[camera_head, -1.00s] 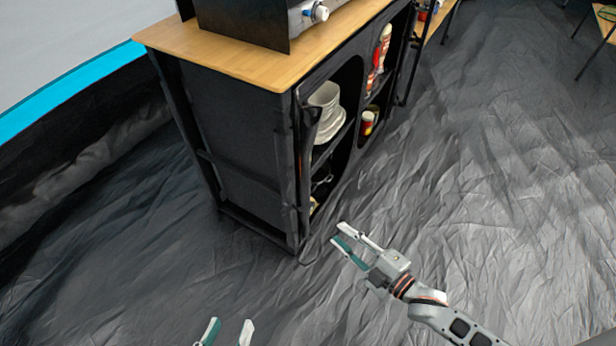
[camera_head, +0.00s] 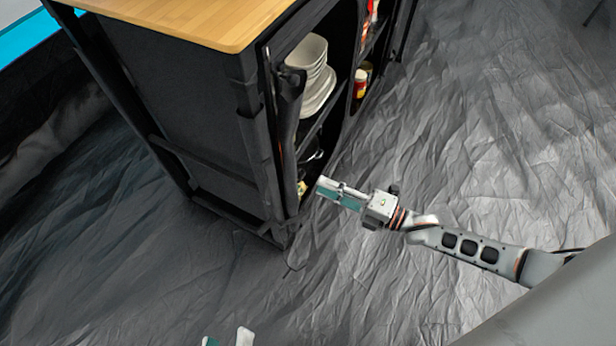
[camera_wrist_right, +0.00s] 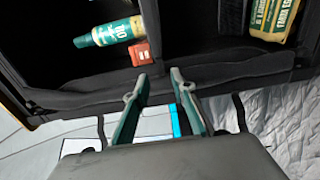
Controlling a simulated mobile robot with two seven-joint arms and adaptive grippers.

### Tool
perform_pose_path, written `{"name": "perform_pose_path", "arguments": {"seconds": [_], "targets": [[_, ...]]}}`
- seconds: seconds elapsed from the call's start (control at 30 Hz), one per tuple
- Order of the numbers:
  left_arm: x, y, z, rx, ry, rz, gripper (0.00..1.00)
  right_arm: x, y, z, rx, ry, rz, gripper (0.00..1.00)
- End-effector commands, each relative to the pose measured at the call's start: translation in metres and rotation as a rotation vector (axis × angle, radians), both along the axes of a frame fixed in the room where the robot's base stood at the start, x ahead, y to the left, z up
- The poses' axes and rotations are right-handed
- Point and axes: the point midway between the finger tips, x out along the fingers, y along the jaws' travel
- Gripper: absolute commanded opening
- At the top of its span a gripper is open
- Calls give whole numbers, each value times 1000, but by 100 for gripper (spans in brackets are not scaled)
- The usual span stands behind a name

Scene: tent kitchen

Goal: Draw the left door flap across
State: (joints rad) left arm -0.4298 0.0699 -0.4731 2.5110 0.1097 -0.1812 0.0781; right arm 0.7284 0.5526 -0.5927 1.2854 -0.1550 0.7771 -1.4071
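The black fabric cabinet (camera_head: 185,110) stands at the left of the head view, its front compartments uncovered. A dark bunched strip of fabric (camera_head: 288,112) hangs along the left edge of the front opening; it looks like the left door flap gathered aside. My right gripper (camera_head: 322,190) is low at the near front corner, close to the lower opening; contact cannot be told. In the right wrist view its fingers (camera_wrist_right: 160,78) are apart with nothing clearly between them, facing the dark lower cabinet edge (camera_wrist_right: 220,75). My left gripper (camera_head: 227,341) shows only its separated fingertips at the bottom edge.
White bowls and plates (camera_head: 312,75) sit on a cabinet shelf, with a red-and-white jar (camera_head: 361,83) in the neighbouring compartment. The right wrist view shows a green bottle (camera_wrist_right: 110,32), a red box (camera_wrist_right: 141,53) and a yellow pack (camera_wrist_right: 277,18). The wrinkled floor (camera_head: 480,160) is clear to the right.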

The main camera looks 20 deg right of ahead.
Motion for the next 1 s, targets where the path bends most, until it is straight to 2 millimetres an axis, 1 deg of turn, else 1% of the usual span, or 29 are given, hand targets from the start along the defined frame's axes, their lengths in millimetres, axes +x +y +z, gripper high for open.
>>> {"name": "perform_pose_path", "arguments": {"seconds": [0.1,0.3,0.47,0.7,0.73,0.77,0.8,0.83,1.0], "targets": [[-2,-3,-3,-32,14,13,39,15,12,-2,2,3,-1,25],[-3,-7,-3,-77,24,32,39,34,27,-2,2,4,-1,25],[-2,-8,-2,-93,26,41,39,41,32,-2,1,3,-1,25],[-2,-8,-1,-95,25,42,39,42,33,-1,0,3,-1,25],[-2,-8,-1,-95,25,42,39,42,33,-1,0,3,-1,20],[-2,-8,-1,-96,25,41,39,42,33,-1,0,3,-1,12],[-2,-8,-1,-96,25,41,39,42,33,-1,0,3,-1,2],[-2,-8,-1,-96,25,41,39,42,33,-1,0,3,-1,0],[-2,-8,-1,-95,25,41,39,42,32,-1,2,3,-1,0]]}}
